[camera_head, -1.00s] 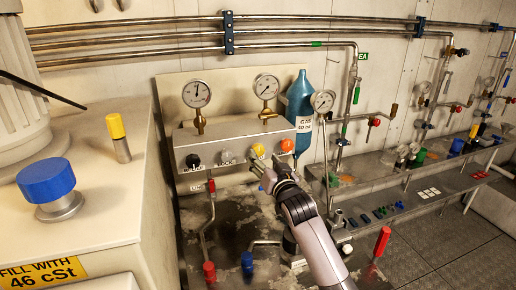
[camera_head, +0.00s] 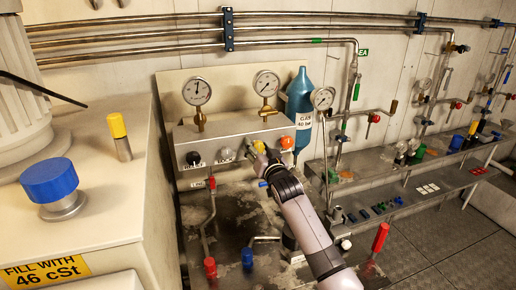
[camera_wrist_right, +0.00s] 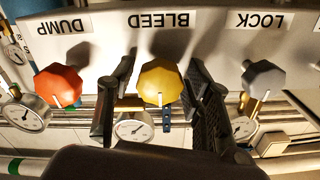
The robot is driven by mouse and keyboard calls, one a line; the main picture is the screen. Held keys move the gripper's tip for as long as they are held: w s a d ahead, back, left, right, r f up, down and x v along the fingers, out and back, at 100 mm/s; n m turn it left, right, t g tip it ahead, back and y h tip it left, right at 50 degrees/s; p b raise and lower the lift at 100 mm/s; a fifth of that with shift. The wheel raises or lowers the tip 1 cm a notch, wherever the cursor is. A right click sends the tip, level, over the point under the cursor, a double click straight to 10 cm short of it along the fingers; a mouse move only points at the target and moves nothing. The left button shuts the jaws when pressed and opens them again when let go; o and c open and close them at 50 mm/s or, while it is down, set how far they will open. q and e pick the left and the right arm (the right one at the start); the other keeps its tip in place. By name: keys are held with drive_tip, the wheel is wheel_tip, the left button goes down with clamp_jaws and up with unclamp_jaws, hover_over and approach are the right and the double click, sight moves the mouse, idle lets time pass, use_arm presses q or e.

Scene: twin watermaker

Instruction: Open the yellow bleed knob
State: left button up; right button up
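My right gripper (camera_wrist_right: 158,95) is open, with one finger on each side of the knob and a visible gap at the left finger. Whether the right finger touches it, I cannot tell. In the head view my right gripper (camera_head: 262,158) partly covers the knob. My left gripper is not in view.
The orange dump knob (camera_wrist_right: 58,84) and grey lock knob (camera_wrist_right: 264,78) flank the bleed knob closely. A black knob (camera_head: 193,158) is at the box's left end. Gauges (camera_head: 267,84) stand above the box, and a blue bottle (camera_head: 300,95) is behind its right end.

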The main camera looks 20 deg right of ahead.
drive_tip(key=c, duration=0.9)
drive_tip(key=shift+n, duration=0.3)
drive_tip(key=n, duration=0.3)
drive_tip(key=shift+n, duration=0.4)
drive_tip(key=n+p, duration=0.1)
drive_tip(key=n, duration=0.3)
drive_tip(key=shift+n, duration=0.3)
drive_tip(key=n, duration=0.4)
drive_tip(key=n+p, duration=0.1)
drive_tip(key=n, duration=0.3)
drive_tip(key=shift+n, duration=0.3)
